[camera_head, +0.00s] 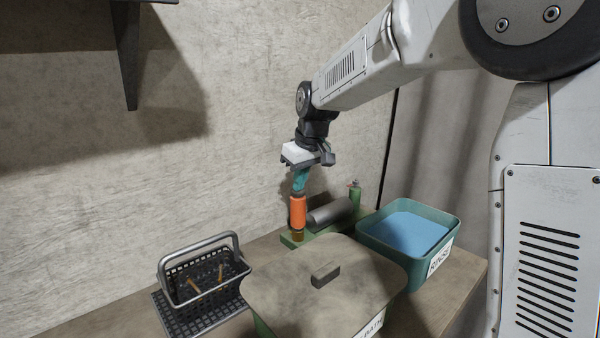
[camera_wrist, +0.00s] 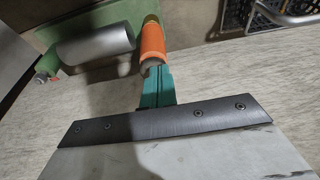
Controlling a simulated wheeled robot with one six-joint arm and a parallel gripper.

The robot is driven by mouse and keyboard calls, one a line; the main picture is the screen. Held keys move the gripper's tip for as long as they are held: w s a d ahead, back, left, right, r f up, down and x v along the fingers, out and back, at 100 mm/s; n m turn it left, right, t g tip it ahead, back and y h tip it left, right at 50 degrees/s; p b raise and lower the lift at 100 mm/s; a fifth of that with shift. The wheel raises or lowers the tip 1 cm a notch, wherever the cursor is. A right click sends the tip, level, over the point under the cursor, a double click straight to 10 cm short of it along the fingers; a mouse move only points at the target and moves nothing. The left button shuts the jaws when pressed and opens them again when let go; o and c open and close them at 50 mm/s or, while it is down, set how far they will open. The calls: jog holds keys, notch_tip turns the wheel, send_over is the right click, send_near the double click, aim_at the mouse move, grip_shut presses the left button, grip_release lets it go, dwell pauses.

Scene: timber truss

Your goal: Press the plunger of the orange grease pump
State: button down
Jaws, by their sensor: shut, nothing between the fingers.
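The orange grease pump (camera_head: 297,214) stands upright on a green base near the wall, with a brass-coloured lower end. In the wrist view its orange body (camera_wrist: 152,40) shows just beyond my fingers. My gripper (camera_head: 299,189) points down directly above the pump, its teal fingers shut with nothing between them. The fingertips (camera_wrist: 154,72) overlap the pump's top in the wrist view. The plunger is hidden behind or under the fingertips, and I cannot tell whether they touch it.
A green rinse tub (camera_head: 388,256) holds blue liquid at right. A lidded bath tub (camera_head: 290,272) stands in front. A black wire basket (camera_head: 188,270) is at left.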

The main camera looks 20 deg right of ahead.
dwell(0.3)
jog(key=w+v, duration=0.1)
jog(key=v, duration=1.3)
jog(key=shift+a+r, duration=0.15)
jog(key=shift+w, duration=0.1)
jog(key=s+d+f+m, duration=0.1)
jog(key=s+f, duration=0.4)
jog(key=s, duration=0.7)
jog(key=s+d+f+m+g, duration=0.1)
jog(key=s+f, duration=0.4)
jog(key=s, duration=0.7)
jog(key=s+d+f+m+h, duration=0.1)
jog(key=s+f, duration=0.4)
jog(key=s, duration=0.7)
jog(key=shift+f+m+g, duration=0.35)
jog(key=shift+m+g, duration=0.05)
jog(key=shift+m, duration=0.4)
